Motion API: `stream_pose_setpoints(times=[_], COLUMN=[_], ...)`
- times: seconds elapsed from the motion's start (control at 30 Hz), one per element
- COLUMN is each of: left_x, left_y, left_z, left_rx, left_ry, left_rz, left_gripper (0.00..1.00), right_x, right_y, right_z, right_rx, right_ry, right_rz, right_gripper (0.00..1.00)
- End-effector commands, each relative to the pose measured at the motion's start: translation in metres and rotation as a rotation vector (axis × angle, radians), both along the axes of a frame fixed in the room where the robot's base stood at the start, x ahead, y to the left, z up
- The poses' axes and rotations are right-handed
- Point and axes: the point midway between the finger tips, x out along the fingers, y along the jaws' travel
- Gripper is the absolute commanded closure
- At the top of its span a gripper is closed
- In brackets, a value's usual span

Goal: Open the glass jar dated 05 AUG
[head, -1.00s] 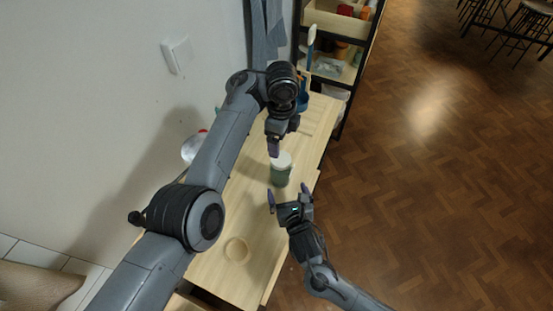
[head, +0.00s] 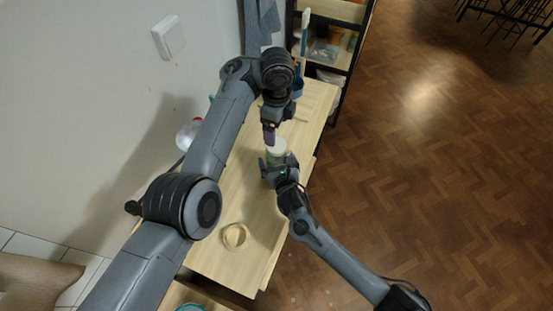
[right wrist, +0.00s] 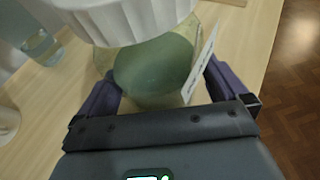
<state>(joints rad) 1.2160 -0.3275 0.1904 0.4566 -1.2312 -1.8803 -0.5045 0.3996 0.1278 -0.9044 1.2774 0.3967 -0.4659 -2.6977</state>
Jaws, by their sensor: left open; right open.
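A glass jar (right wrist: 150,68) with a ribbed white lid (right wrist: 130,18) and green contents stands upright on the wooden table. A white label (right wrist: 202,65) is on its right side, seen nearly edge-on, and I cannot read its date. In the head view the white lid (head: 278,147) shows, with the body mostly hidden by my right gripper (head: 277,167). My right gripper is open, with its purple fingers on either side of the jar body; I cannot tell whether they touch it. My left gripper (head: 269,134) is open, pointing down at the lid from above.
A round, pale ring-like piece (head: 234,236) lies on the near part of the table (head: 225,262). A clear bottle (head: 187,134) stands by the wall, partly behind my left arm. A blue holder (head: 298,88) stands at the far end, near a dark-framed shelf (head: 332,57).

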Motion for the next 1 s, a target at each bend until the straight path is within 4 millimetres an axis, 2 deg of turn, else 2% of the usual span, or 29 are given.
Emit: stream_pose_setpoints(times=[0.3,0.9,0.97,1.0], left_x=[0.0000,-0.0001,0.0000,0.0004], left_y=[0.0000,0.0001,0.0003,0.0009], left_z=[-0.0001,0.0000,0.0000,0.0006], left_rx=[0.000,0.000,0.001,0.004], left_ry=[0.000,0.000,0.001,0.000], left_rz=[0.000,-0.012,-0.038,-0.060], left_gripper=[0.13,0.13,0.13,0.13], right_x=[0.0015,0.0013,0.0013,0.0013], right_y=[0.0005,0.0002,0.0002,0.0001], right_z=[-0.0003,-0.0004,-0.0004,-0.0004], right_rx=[0.000,0.000,0.000,0.000], right_ry=[0.000,0.000,0.000,0.000], right_rz=[0.000,0.000,0.000,0.000], right_gripper=[0.00,0.92,1.00,1.00])
